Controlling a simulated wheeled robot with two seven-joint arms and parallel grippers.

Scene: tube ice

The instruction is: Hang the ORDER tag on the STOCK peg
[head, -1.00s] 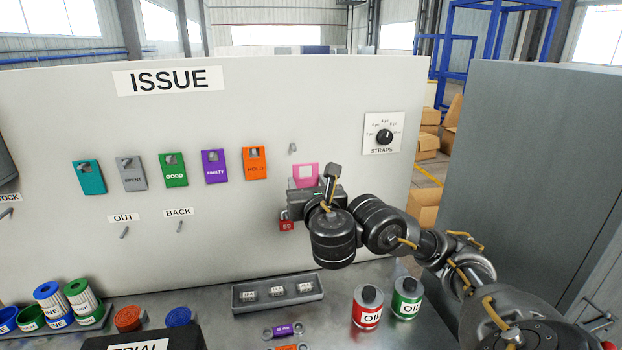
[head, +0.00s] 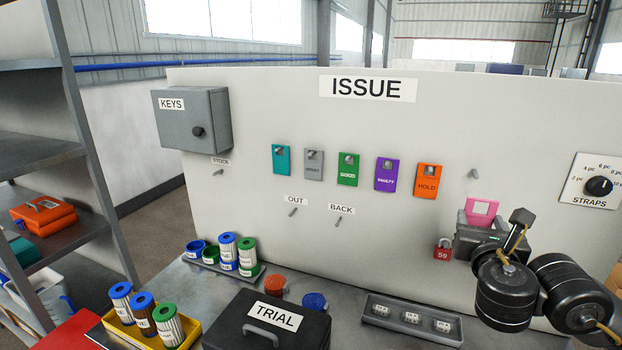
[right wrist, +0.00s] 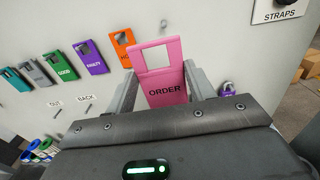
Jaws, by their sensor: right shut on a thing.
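The pink ORDER tag (head: 481,207) is upright in my right gripper (head: 482,228), in front of the right part of the white board. In the right wrist view the ORDER tag (right wrist: 163,88) stands between the two fingers (right wrist: 160,88), which are shut on its sides. Its square hole is clear, with no peg through it. The STOCK peg (head: 218,172) is a small bare peg under the STOCK label (head: 220,161), at the board's left below the KEYS box. My right gripper is far to the right of it. My left gripper is not in view.
Teal, grey, green, purple and orange tags hang between (head: 348,169). The KEYS box (head: 190,120) juts out above STOCK. Bare OUT (head: 293,212) and BACK (head: 338,221) pegs are lower. A bare peg (head: 473,173) is above my tag. The TRIAL case (head: 268,325) stands on the bench.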

